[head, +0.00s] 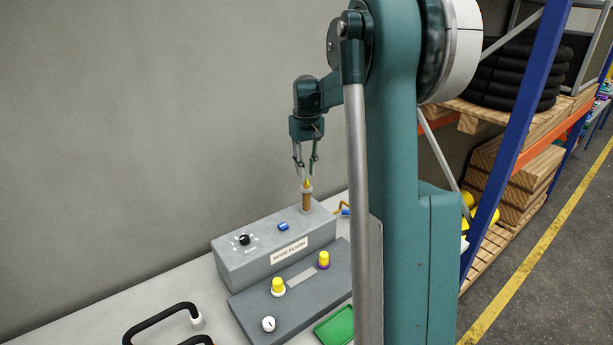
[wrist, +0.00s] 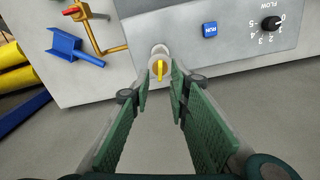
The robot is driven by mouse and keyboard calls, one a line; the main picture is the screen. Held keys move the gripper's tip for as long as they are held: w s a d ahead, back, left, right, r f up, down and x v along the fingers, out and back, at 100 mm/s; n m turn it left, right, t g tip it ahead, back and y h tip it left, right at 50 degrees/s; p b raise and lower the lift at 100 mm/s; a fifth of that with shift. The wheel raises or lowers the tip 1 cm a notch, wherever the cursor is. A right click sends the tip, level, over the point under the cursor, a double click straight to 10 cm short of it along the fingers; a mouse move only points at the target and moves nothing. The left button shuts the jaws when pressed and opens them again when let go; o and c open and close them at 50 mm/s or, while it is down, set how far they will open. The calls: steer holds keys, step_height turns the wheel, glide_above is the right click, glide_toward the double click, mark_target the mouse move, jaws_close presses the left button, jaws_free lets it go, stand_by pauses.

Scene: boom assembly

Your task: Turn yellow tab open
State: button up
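The yellow tab (head: 307,184) stands on top of an amber upright fitting (head: 306,202) at the right rear of the grey HOSE FLUSH box (head: 275,248). In the wrist view the yellow tab (wrist: 159,70) is a narrow upright bar on a round pale cap (wrist: 160,52). My gripper (head: 306,172) points down just above the tab. In the wrist view my gripper (wrist: 165,82) has its green fingers apart, with the tab showing in the gap between the fingertips. Contact with the tab cannot be made out.
The box carries a blue RUN button (wrist: 209,30) and a black FLOW knob (wrist: 271,23). A yellow pipe with a red end (wrist: 72,10) and a blue bracket (wrist: 73,48) lie beside the fitting. A lower grey panel (head: 300,281) has two yellow knobs. The wall is behind.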

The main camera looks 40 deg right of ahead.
mark_target(305, 186)
step_height(305, 186, up, 9)
stand_by(0.4)
steer(key=shift+f, duration=0.1)
stand_by(0.5)
steer(key=s+a+n+t+b, duration=0.1)
steer(key=s+a+t+b, duration=0.1)
steer(key=s+a, duration=0.8)
steer(key=s+a+t+b, duration=0.1)
steer(key=s+a, duration=0.4)
steer(key=a, duration=0.8)
steer(key=s+a+f+n+t+b, duration=0.1)
steer(key=s+a+f+t+b, duration=0.1)
steer(key=s+a+f, duration=0.5)
steer(key=s+a+f+t+b, duration=0.1)
steer(key=s+a+f+t, duration=0.1)
steer(key=s+a+f, duration=0.5)
steer(key=s+a, duration=0.1)
steer(key=s, duration=0.4)
steer(key=shift+f+n+b, duration=0.2)
steer(key=shift+n+b, duration=0.15)
steer(key=shift+n, duration=0.05)
steer(key=shift+s, duration=0.1)
stand_by(1.9)
